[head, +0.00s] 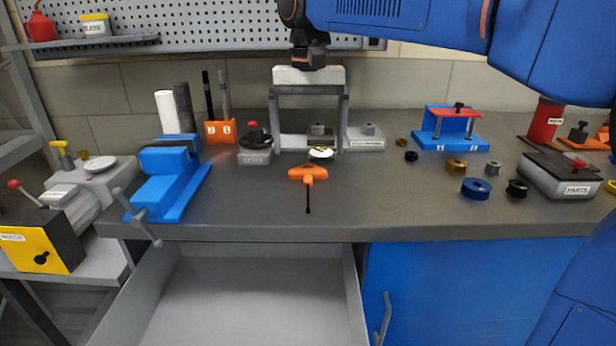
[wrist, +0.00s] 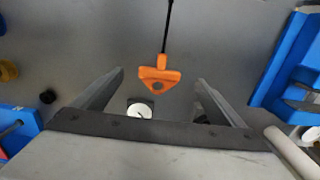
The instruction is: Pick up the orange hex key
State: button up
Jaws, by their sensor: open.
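The orange hex key (head: 308,176) lies on the grey workbench near its front edge, with its orange T-shaped handle toward the back and its black shaft pointing to the front. It also shows in the wrist view (wrist: 160,76), centred ahead of the fingers, with the shaft running up the picture. My gripper (head: 308,140) is above the bench behind the hex key, fingers pointing down. In the wrist view my gripper (wrist: 160,80) is open, with a wide empty gap between its fingers. The fingers appear apart from the hex key.
A small round white-faced item (head: 320,152) sits just behind the hex key. A blue vise (head: 168,180) stands to the left. Several rings, including a blue ring (head: 476,188), and a parts box (head: 560,176) lie to the right. An open drawer (head: 262,290) is below the bench front.

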aim_at(308, 173)
jog(key=shift+w+f, duration=0.2)
jog(key=shift+f, duration=1.45)
jog(key=shift+w+f, duration=0.15)
jog(key=shift+f, duration=1.45)
jog(key=c, duration=1.2)
